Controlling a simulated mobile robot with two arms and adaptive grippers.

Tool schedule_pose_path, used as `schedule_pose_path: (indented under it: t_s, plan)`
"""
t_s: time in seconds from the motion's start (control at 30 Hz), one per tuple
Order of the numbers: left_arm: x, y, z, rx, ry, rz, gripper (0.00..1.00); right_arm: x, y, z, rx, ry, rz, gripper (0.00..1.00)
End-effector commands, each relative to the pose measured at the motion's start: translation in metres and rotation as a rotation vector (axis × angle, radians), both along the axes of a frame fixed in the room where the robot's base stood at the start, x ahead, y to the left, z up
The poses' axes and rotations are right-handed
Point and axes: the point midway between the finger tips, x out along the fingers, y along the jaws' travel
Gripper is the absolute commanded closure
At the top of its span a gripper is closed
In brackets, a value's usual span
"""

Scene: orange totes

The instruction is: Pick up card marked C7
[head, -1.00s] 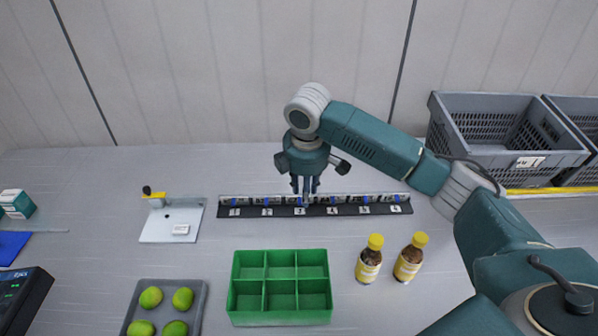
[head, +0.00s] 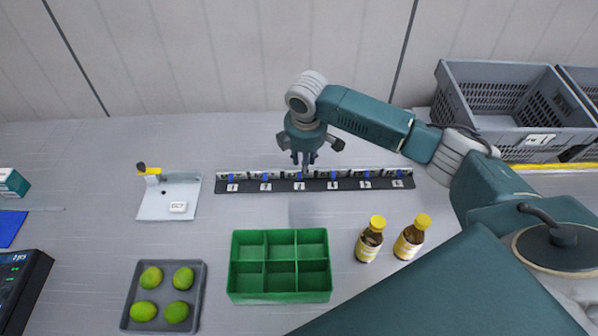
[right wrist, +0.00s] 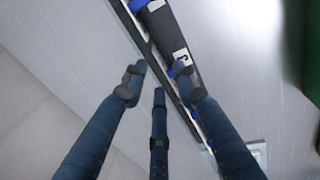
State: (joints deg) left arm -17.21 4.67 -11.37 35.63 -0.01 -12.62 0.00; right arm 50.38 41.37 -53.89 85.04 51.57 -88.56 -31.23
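A long black strip (head: 345,184) lies on the table with a row of numbered slots, blue pieces and white labels. I cannot read C7 on any of them. A small white card (head: 178,207) with blurred dark letters lies on a white board (head: 155,212) at the left. My right gripper (head: 304,164) is over the strip's middle, near slot 3. In the right wrist view its fingers (right wrist: 158,85) are spread with nothing between them. The black strip (right wrist: 165,35) passes just beyond the fingertips, with a blue piece and a white label. My left gripper is out of view.
A green compartment box (head: 279,293) stands empty in front of the strip. Two yellow-capped bottles (head: 370,240) (head: 411,237) stand to its right. A grey tray (head: 162,324) holds several green fruits. Grey crates (head: 505,100) stand at the back right. The table between strip and box is clear.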

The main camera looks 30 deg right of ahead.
Motion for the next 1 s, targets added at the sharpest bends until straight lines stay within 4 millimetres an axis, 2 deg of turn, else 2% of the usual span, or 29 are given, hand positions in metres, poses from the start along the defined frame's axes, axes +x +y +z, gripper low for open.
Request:
schedule_pose_path:
  t_s: [0.07,0.2,0.47,0.63,1.0]
  plan:
    - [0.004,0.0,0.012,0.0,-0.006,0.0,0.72,-0.001,-0.002,-0.009,0.0,0.006,-0.002,0.71]
    - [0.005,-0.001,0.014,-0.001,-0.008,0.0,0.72,0.004,-0.003,-0.027,0.0,0.001,-0.001,0.71]
    - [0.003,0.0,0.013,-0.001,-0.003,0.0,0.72,0.004,-0.003,-0.032,0.0,-0.001,0.0,0.71]
    - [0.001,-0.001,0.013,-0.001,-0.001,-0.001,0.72,0.004,-0.003,-0.032,0.0,-0.001,0.0,1.0]
    - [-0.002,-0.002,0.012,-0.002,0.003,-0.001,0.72,0.005,-0.003,-0.031,0.0,-0.001,0.0,1.0]
